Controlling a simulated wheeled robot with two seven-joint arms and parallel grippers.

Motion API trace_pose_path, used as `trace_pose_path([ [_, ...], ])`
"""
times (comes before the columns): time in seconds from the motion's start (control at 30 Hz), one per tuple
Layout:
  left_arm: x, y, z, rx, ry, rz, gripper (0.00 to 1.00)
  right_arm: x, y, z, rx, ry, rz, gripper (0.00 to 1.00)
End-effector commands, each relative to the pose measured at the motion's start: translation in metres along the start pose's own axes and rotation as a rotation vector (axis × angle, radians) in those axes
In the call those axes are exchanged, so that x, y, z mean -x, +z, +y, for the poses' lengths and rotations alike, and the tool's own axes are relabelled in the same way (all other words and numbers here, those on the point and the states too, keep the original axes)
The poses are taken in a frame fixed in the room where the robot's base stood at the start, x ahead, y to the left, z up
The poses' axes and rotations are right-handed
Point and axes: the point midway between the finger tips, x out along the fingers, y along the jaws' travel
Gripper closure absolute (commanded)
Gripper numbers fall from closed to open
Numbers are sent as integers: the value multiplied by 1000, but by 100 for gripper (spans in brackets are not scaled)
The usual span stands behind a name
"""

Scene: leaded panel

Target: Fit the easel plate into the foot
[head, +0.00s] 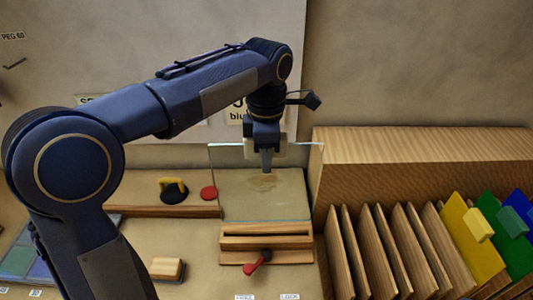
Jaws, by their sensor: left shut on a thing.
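The easel plate (235,190) is a clear, glass-like sheet standing upright in the middle of the head view. A pale brownish patch shows on or through it. My left gripper (266,165) is shut on the plate near the middle of its top edge, coming from above. The foot (290,243) is a low wooden block with a lengthwise groove, just below the plate. The plate's lower edge is at the foot's back edge in the picture; I cannot tell whether it is in the groove. A red-knobbed lever (257,262) is at the foot's front. My right gripper is out of view.
A wooden rack (400,145) on the right holds upright boards and yellow, green and blue sheets. A small wooden block (167,268) is at front left. LOCK and another label lie in front.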

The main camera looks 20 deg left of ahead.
Motion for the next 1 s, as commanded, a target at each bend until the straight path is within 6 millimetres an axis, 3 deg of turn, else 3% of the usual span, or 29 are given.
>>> trace_pose_path([
  [0.6,-42,0,0,1,3,-3,100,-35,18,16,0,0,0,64],
  [1.0,-48,0,0,1,3,-3,100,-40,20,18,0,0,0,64],
])
